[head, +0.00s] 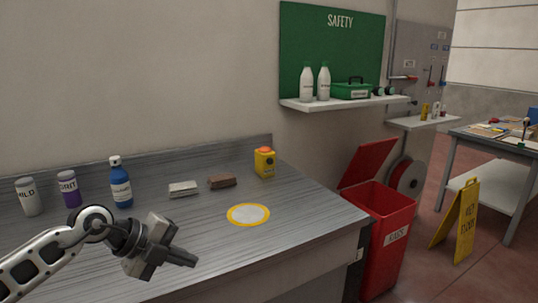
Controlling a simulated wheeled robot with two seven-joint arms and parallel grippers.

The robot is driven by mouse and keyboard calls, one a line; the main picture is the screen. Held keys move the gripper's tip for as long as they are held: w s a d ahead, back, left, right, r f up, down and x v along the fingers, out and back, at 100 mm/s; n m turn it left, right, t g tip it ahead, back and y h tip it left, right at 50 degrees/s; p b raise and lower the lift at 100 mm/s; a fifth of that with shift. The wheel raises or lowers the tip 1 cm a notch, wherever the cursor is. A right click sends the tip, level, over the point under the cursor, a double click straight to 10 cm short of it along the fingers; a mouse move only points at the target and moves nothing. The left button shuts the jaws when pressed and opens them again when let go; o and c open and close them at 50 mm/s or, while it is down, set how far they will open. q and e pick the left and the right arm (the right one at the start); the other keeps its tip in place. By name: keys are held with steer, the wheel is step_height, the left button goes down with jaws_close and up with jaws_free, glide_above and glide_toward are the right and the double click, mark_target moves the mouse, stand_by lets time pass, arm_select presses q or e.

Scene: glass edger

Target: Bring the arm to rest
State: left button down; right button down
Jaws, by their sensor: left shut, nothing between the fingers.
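My left gripper (182,257) reaches in from the lower left on its white and dark arm. It hangs over the front part of the grey counter (305,212), with its fingers pointing right. The fingers are shut and hold nothing. It is apart from all the objects on the counter. My right gripper does not show in the head view.
On the counter stand a white jar (29,197), a purple jar (70,189), a blue bottle (121,184), a pale block (183,189), a brown block (222,181), a yellow device (264,163) and a yellow-rimmed disc (248,214). A red bin (384,235) stands right.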

arm_select(q)
steer(key=s+d+n+t+h, duration=0.7)
steer(key=s+d+n+h, duration=0.1)
steer(key=d, duration=0.4)
steer(key=s+a+f+n+y, duration=0.4)
steer(key=s+f+n+y, duration=0.2)
steer(key=s+f+n, duration=0.2)
steer(key=s+a+f+n+g+y, duration=0.1)
steer(key=s+a+f+n+y, duration=0.4)
steer(key=f, duration=0.8)
steer(key=s+n+y, duration=0.1)
steer(key=s+n, duration=0.2)
steer(key=shift+s+a+n+y, duration=0.2)
steer(key=shift+n+y, duration=0.2)
